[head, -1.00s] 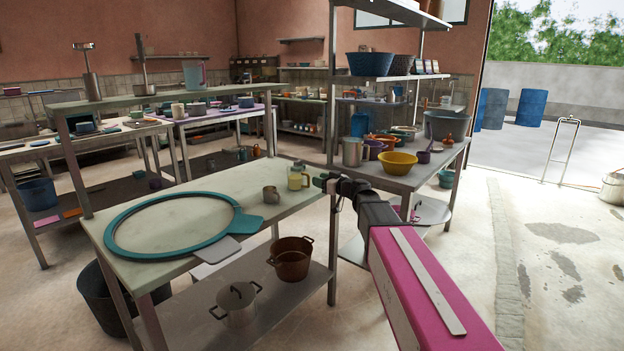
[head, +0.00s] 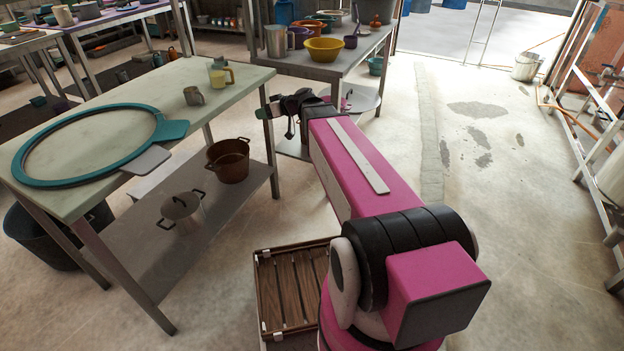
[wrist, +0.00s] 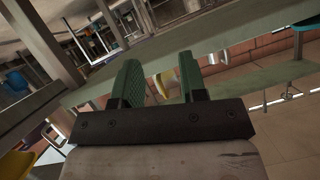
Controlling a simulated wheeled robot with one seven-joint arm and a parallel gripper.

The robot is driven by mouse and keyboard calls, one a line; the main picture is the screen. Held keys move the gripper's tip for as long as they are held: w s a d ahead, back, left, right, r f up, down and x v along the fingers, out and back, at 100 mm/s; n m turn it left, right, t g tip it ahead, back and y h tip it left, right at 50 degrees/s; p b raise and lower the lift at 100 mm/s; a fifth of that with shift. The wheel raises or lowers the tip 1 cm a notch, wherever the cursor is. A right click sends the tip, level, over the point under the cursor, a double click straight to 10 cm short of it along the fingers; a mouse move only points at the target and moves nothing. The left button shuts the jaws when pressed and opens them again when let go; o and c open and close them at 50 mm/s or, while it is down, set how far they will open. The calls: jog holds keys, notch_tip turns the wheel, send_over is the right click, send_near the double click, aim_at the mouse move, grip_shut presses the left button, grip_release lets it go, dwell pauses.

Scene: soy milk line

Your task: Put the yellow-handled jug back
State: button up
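The small pale jug with a yellow handle (head: 217,79) stands upright on the steel table (head: 110,108), near its far right corner. Its handle points right. A grey metal mug (head: 194,96) stands just in front of it. My gripper (head: 262,112) is off the table's right edge, apart from the jug. In the wrist view, its two green fingers (wrist: 160,82) are spread with nothing held between them. A pale and yellow shape, probably the jug (wrist: 168,82), shows beyond the gap, partly hidden by the right finger.
A large teal ring (head: 160,128) lies on the table's left part. A brown pot (head: 229,162) and lidded steel pot (head: 183,213) sit on its lower shelf. A yellow bowl (head: 325,49) stands on the table behind. A wooden-slatted crate (head: 285,290) is beside my base.

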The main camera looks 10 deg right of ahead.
jog(key=s+d+f+m+g+h, duration=0.3)
jog(key=s+d+f+m+h, duration=0.1)
jog(key=s+f, duration=0.5)
jog(key=s+d+f+m+g+h, duration=0.4)
jog(key=s+d+f+h, duration=0.3)
jog(key=s+d+f, duration=0.2)
jog(key=shift+s+d+f, duration=0.25)
jog(key=shift+s+f, duration=0.2)
jog(key=shift+s, duration=0.55)
